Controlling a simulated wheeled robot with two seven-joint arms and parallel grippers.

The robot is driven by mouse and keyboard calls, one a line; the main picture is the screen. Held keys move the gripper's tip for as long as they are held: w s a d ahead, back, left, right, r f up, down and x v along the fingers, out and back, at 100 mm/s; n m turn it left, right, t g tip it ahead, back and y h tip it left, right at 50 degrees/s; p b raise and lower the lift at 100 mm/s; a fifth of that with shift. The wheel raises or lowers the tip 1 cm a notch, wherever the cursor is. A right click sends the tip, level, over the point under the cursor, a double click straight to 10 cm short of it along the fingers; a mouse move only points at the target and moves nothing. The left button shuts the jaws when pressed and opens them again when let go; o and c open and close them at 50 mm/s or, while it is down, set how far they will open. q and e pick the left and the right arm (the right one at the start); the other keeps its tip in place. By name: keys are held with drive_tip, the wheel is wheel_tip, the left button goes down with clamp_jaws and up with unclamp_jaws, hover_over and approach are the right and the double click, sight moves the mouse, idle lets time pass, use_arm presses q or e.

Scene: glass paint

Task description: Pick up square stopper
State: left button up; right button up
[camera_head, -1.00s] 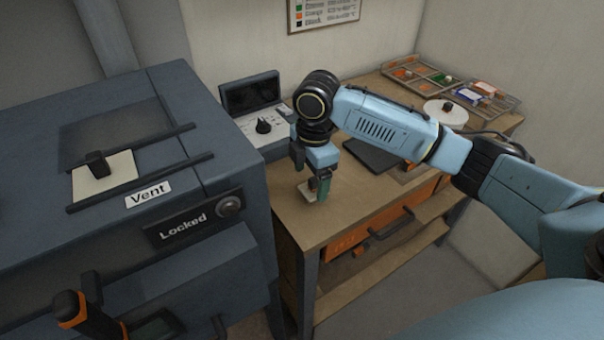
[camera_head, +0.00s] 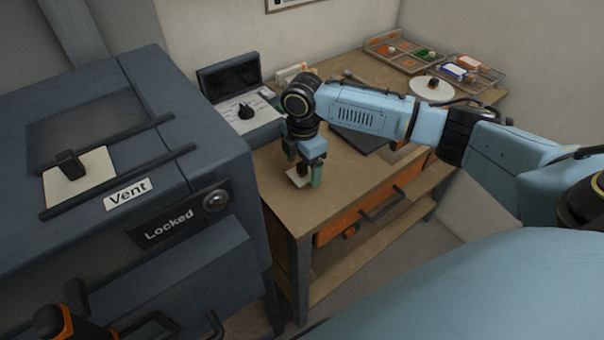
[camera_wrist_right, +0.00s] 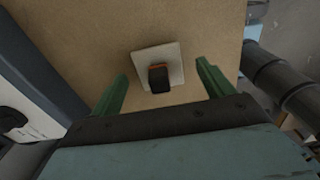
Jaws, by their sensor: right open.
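A square stopper (camera_wrist_right: 174,58), a pale square plate with a black knob that has an orange edge, lies flat on the wooden table. In the head view its plate (camera_head: 296,181) shows just under my right gripper (camera_head: 309,176), partly hidden by the fingers. In the right wrist view my right gripper (camera_wrist_right: 163,72) is open, with its green fingers on either side of the knob and clear of it. A similar pale square plate with a black knob (camera_head: 67,164) sits on top of the dark cabinet by the Vent label.
The dark cabinet (camera_head: 215,170), marked Locked, stands close to the left of the wooden table (camera_head: 345,195). A control box (camera_head: 245,112) stands behind the gripper. A dark flat slab (camera_head: 365,138), a white disc (camera_head: 431,89) and a sectioned tray (camera_head: 402,62) lie farther back.

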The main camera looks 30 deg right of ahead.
sight(303, 172)
drive_tip(key=shift+d+f, duration=0.1)
drive_tip(key=shift+f, duration=1.45)
drive_tip(key=shift+c, duration=0.4)
drive_tip(key=c, duration=1)
drive_tip(key=shift+r, duration=0.1)
wheel_tip(303, 172, up, 9)
drive_tip(key=shift+r+p, duration=0.1)
drive_tip(key=shift+p, duration=0.2)
drive_tip(key=shift+r+p, duration=0.4)
drive_tip(key=shift+r, duration=0.25)
drive_tip(key=shift+r+p, duration=1.2)
drive_tip(key=shift+p, duration=0.9)
